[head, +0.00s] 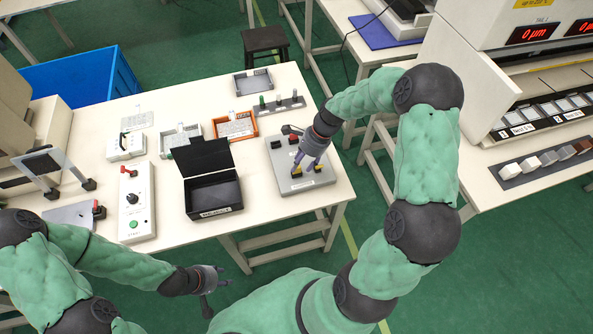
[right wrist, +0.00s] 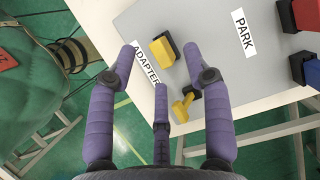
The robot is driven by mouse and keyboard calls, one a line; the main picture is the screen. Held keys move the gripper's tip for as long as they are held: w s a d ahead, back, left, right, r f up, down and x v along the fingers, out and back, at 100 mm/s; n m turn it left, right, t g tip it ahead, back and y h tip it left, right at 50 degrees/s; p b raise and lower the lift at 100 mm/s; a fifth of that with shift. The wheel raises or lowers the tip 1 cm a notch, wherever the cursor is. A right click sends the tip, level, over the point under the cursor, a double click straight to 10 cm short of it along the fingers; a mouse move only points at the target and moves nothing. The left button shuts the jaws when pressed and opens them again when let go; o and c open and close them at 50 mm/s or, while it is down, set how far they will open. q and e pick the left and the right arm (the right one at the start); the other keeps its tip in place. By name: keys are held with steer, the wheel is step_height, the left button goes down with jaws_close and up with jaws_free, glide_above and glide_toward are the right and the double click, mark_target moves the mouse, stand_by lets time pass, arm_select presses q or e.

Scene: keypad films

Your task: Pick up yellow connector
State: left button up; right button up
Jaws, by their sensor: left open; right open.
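Two yellow pieces sit on a grey board (head: 318,176) at the table's right end. In the right wrist view, a yellow block (right wrist: 165,50) with a dark side lies by the ADAPTER label. A smaller angular yellow piece (right wrist: 182,106) is nearer the board's edge. I cannot tell which is the connector. My right gripper (head: 298,166) is open, pointing down over the board. Its purple fingers (right wrist: 160,54) appear on either side of the yellow block, with no clear contact. My left gripper (head: 219,279) is open and empty in front of the table.
Red (right wrist: 307,14) and blue (right wrist: 312,74) pieces are on the board's far side by the PARK label (right wrist: 243,33). An open black box (head: 212,193) stands left of the board. An orange tray (head: 236,125) and a peg rack (head: 280,105) are behind.

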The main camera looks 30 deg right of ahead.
mark_target(297, 170)
steer(key=x, duration=0.3)
steer(key=shift+b, duration=0.4)
steer(key=c, duration=1)
steer(key=shift+o, duration=0.2)
steer(key=shift+r, duration=0.1)
